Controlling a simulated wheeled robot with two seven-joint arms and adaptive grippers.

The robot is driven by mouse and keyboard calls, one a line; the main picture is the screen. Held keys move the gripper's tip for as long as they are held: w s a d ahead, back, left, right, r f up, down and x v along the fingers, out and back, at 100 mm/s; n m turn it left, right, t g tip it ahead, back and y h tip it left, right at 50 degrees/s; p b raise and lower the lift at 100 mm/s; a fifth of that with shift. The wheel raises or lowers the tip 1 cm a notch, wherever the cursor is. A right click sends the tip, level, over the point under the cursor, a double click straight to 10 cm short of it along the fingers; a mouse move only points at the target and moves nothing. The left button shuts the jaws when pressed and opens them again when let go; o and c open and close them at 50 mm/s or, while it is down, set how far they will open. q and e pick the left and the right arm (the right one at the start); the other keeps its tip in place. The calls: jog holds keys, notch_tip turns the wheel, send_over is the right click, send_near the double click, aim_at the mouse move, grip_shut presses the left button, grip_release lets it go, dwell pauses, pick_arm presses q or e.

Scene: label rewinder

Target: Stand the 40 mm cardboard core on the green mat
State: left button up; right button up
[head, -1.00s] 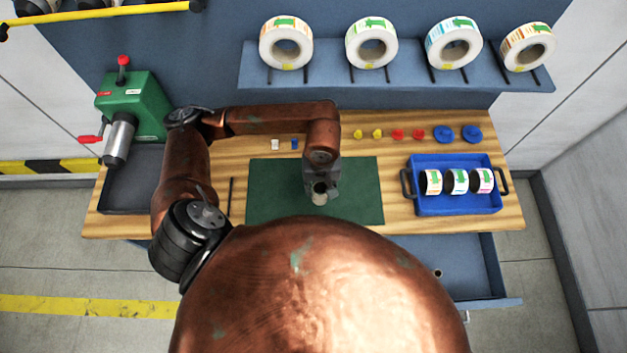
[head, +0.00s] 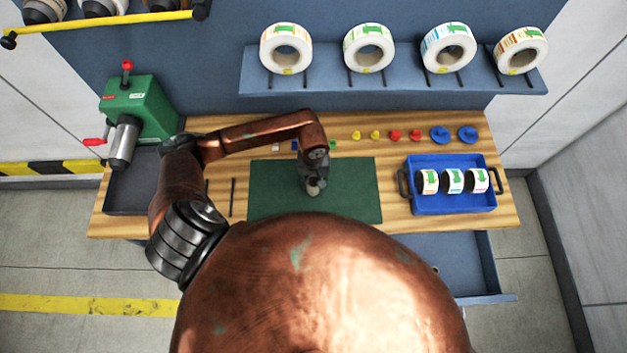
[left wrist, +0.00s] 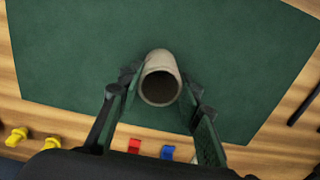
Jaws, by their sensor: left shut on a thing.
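The cardboard core (head: 314,188) is a short, grey-beige tube over the middle of the green mat (head: 350,200). My left gripper (head: 311,182) is shut on it. In the left wrist view the core (left wrist: 161,78) is between the two fingers (left wrist: 162,84), with its round open end facing the camera. It looks roughly upright. I cannot tell whether its lower end touches the mat, which also shows in the left wrist view (left wrist: 70,50). My right gripper is not in view.
A blue tray (head: 450,208) with three label rolls stands right of the mat. Small coloured plugs, including yellow ones (head: 357,135), line the back of the wooden bench. A green crank machine (head: 140,105) stands at left. The mat around the core is clear.

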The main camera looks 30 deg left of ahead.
pick_arm(q)
jog(key=shift+f, duration=0.2)
jog(key=o, duration=0.7)
jog(key=shift+r, duration=0.1)
jog(key=shift+o, duration=1.3)
jog(key=shift+r, duration=0.2)
notch_tip(320, 180, up, 12)
jog(key=b, duration=0.2)
